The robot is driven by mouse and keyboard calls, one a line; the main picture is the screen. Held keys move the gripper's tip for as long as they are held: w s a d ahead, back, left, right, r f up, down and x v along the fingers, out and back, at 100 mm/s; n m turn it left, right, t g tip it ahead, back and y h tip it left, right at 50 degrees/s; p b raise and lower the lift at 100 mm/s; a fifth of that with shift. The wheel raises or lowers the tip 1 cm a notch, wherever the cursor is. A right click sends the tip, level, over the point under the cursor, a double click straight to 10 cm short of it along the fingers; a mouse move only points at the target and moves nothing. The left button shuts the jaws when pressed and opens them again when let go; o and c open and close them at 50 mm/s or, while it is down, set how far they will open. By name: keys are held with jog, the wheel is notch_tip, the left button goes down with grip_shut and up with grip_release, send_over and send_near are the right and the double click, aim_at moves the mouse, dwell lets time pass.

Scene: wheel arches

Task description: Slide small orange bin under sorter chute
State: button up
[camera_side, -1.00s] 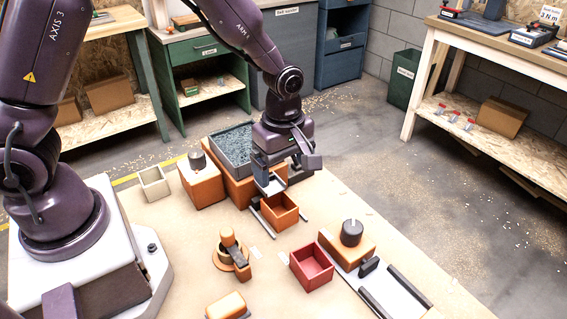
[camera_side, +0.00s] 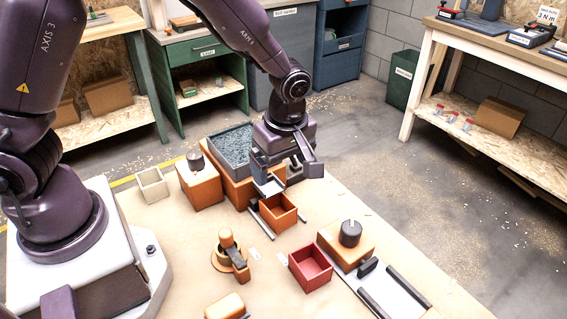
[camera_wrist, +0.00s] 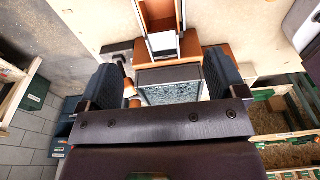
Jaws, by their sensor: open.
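The small orange bin (camera_side: 278,214) is open-topped and stands upright between two dark rails on the table in the side view. It shows partly at the top of the wrist view (camera_wrist: 160,14). The pale metal chute (camera_side: 270,187) comes down from the orange sorter (camera_side: 240,190) to the bin's back edge; it also shows in the wrist view (camera_wrist: 163,42). I cannot tell how far the chute reaches over the bin. My gripper (camera_side: 284,172) is open and empty above the sorter, behind the bin. In the wrist view its dark fingers (camera_wrist: 160,66) stand apart.
A grey tray of bluish bits (camera_side: 232,146) tops the sorter. A red bin (camera_side: 311,268), an orange block with a grey knob (camera_side: 345,248) and an orange round fixture (camera_side: 229,252) stand in front. A cream bin (camera_side: 153,185) and another orange block (camera_side: 201,186) are left.

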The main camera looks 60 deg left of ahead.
aim_at(277, 216)
jog(key=f, duration=0.4)
jog(key=a+f, duration=0.1)
jog(key=f, duration=0.8)
jog(key=shift+a, duration=0.25)
jog(key=c, duration=1)
jog(key=o, duration=1)
jog(key=shift+r, duration=0.15)
jog(key=r, duration=0.4)
jog(key=d+r, duration=0.1)
jog(key=r, duration=0.7)
jog(key=shift+d+r, duration=0.25)
jog(key=shift+r, duration=0.1)
